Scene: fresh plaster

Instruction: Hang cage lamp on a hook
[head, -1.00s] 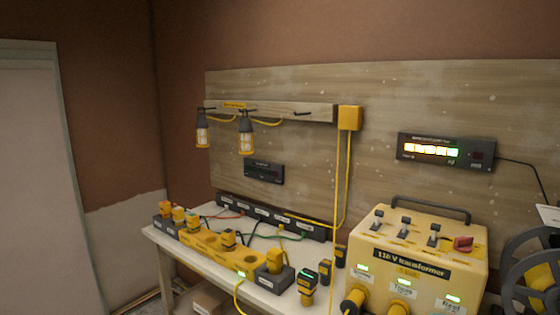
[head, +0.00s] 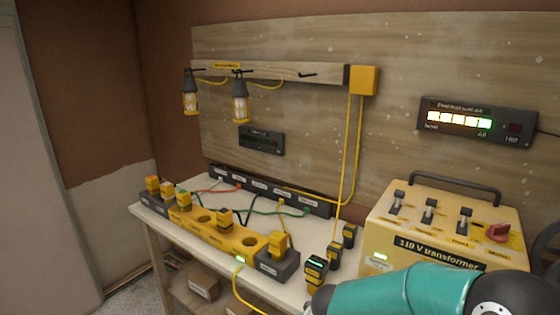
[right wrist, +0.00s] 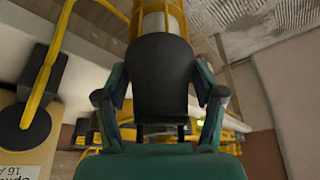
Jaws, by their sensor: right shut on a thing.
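My right gripper (right wrist: 161,88) is shut on the dark cap of a cage lamp (right wrist: 162,52) in the right wrist view. The lamp's yellow wire cage and pale glass run out of the top of that view. In the head view my teal right arm enters at the lower right; the held lamp is not visible there. A wooden rail (head: 290,70) on the back board carries dark hooks. Two cage lamps, one at left (head: 190,93) and one beside it (head: 240,98), hang on hooks. The right hook (head: 307,74) is bare. My left gripper is out of view.
A yellow junction box (head: 364,80) sits at the rail's right end, its cables hanging down. Below stands a bench (head: 153,219) with a yellow socket strip (head: 215,231) and several plugs. A yellow transformer (head: 445,215) stands at right. The space before the rail is clear.

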